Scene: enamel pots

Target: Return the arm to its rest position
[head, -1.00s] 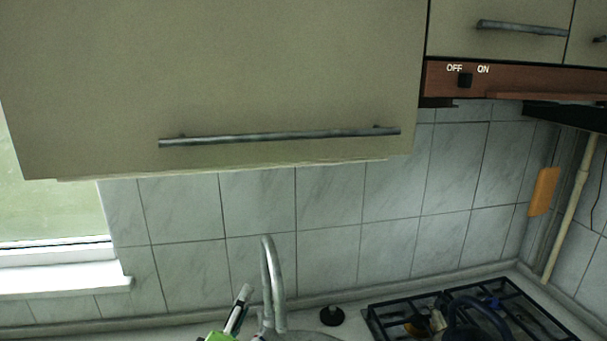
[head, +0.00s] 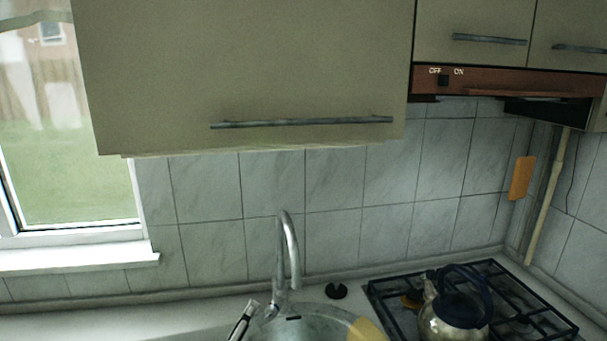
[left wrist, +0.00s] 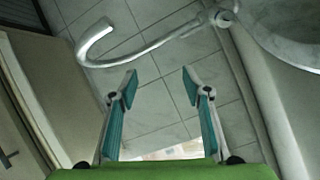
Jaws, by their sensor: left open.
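My left gripper (head: 243,320) shows only in part at the bottom edge of the head view, just left of the tap. In the left wrist view the left gripper (left wrist: 157,85) is open, its two teal-padded fingers apart with nothing between them. The curved metal tap (left wrist: 150,45) lies beyond the fingertips there, with tiled wall behind. My right gripper is in neither view.
The tap (head: 288,250) rises behind the sink (head: 310,328). A kettle (head: 455,318) stands on the gas hob (head: 520,310) at right. A closed wall cabinet (head: 250,70) hangs above. A window (head: 70,150) is at left.

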